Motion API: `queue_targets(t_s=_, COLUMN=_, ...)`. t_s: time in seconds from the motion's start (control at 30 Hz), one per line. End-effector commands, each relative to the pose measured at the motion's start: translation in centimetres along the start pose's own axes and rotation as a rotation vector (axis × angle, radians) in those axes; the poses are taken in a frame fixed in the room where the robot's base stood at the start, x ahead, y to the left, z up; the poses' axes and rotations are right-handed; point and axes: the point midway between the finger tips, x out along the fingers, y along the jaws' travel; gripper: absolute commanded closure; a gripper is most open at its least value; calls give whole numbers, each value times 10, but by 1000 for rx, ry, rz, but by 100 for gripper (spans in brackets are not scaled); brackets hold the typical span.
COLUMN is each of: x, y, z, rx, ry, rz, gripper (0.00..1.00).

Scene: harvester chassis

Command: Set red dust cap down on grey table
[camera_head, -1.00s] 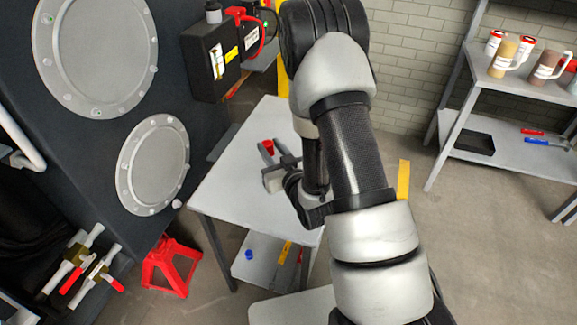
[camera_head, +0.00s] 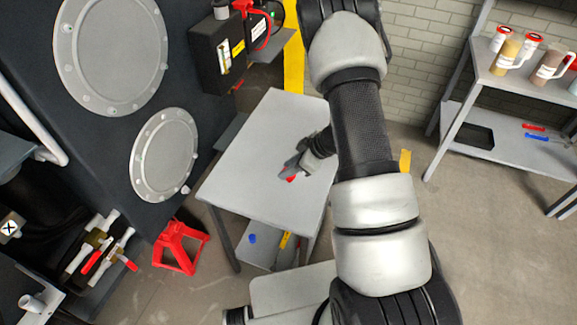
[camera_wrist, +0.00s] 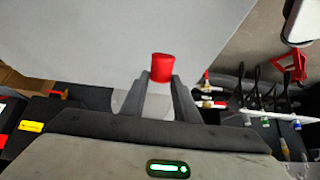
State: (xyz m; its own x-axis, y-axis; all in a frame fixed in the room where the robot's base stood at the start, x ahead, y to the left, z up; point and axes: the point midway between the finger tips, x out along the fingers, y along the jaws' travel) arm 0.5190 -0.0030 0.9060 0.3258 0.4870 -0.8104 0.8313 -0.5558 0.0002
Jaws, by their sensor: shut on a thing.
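The red dust cap (camera_wrist: 162,67) is between the fingertips of my gripper (camera_wrist: 160,80) in the wrist view. My gripper is shut on it. In the head view the cap (camera_head: 291,180) shows as a small red spot at the tips of my gripper (camera_head: 289,174). It is over the right half of the grey table (camera_head: 245,160). The table top also fills the upper middle of the wrist view (camera_wrist: 100,35). I cannot tell whether the cap touches the table top.
The table top is otherwise bare, with free room left of my gripper. A dark panel with round covers (camera_head: 164,155) stands to the left. A red jack stand (camera_head: 181,247) is on the floor. A shelf with bottles (camera_head: 520,80) stands at the right. A blue cap (camera_head: 252,239) lies on the table's lower shelf.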

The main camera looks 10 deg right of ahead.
Motion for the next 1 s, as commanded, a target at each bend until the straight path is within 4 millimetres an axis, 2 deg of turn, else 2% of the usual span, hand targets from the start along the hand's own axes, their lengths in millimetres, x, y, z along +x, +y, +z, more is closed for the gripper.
queue_targets(t_s=0.33, x=-2, y=-1, z=0, rx=-3, ry=-1, rz=1, gripper=100)
queue_targets(t_s=0.8, x=41, y=-1, z=30, rx=-2, ry=0, rz=2, gripper=100)
queue_targets(t_s=1.0, x=48, y=-1, z=35, rx=-3, ry=0, rz=2, gripper=100)
